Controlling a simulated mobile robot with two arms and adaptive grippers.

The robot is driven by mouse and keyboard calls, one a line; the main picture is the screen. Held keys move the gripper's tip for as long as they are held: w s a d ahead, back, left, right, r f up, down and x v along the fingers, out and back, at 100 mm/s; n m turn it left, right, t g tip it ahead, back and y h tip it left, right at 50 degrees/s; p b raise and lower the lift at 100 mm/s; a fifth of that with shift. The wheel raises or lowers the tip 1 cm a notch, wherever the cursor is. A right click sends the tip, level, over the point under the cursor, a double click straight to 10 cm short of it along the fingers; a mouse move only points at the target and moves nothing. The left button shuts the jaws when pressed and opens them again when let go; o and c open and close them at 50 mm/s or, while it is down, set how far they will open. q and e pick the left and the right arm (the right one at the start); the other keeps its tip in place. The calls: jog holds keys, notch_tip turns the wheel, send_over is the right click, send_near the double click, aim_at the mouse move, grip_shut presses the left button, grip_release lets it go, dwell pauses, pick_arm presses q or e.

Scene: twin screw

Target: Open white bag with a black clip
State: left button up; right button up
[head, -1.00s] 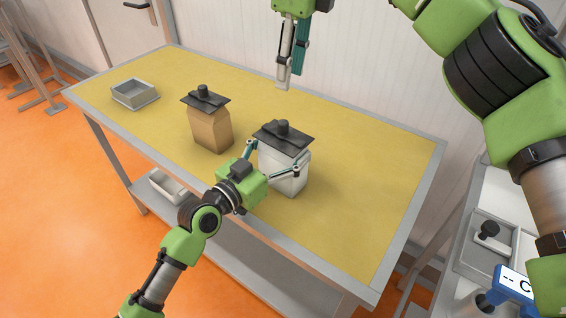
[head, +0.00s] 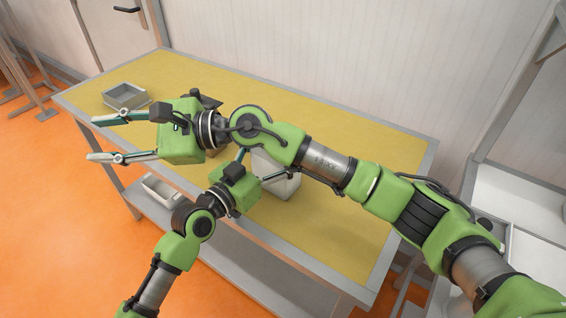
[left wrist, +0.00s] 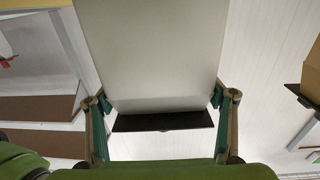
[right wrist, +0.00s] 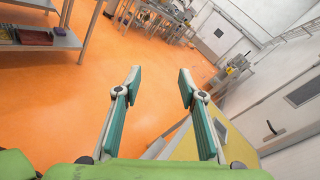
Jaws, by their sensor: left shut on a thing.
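The white bag (head: 284,184) stands on the table, largely behind my right arm in the head view. It fills the middle of the left wrist view (left wrist: 150,50), with its black clip (left wrist: 163,121) across its end. The clip is hidden in the head view. My left gripper (left wrist: 160,100) is shut on the bag, one finger on each side, close to the clip. My right gripper (head: 93,139) is open and empty, pointing left, away from the white bag. In the right wrist view its fingers (right wrist: 159,82) are apart, with nothing between them.
The yellow-topped table (head: 335,225) is clear at its right end. A brown bag (left wrist: 312,75) shows at the left wrist view's edge; my right gripper largely hides it in the head view. A grey bin (head: 125,98) stands at the table's far left. A white tray (head: 163,191) sits on the lower shelf.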

jog(key=s+d+r+m+t+y, duration=0.2)
jog(key=d+r+m+t+y, duration=0.25)
jog(key=r+t, duration=0.35)
jog(key=w+d+m+t+h, duration=0.1)
jog(key=d+m+t+h, duration=0.5)
jog(key=d+m+t, duration=0.4)
jog(key=w+d+f+m+h, duration=0.2)
jog(key=d+f+m+h, duration=0.6)
jog(key=d+f+h, duration=0.7)
jog(key=shift+y, duration=0.55)
jog(key=w, duration=0.7)
jog(key=w+f, duration=0.1)
jog(key=w, duration=0.3)
jog(key=shift+w+a, duration=0.35)
grip_shut()
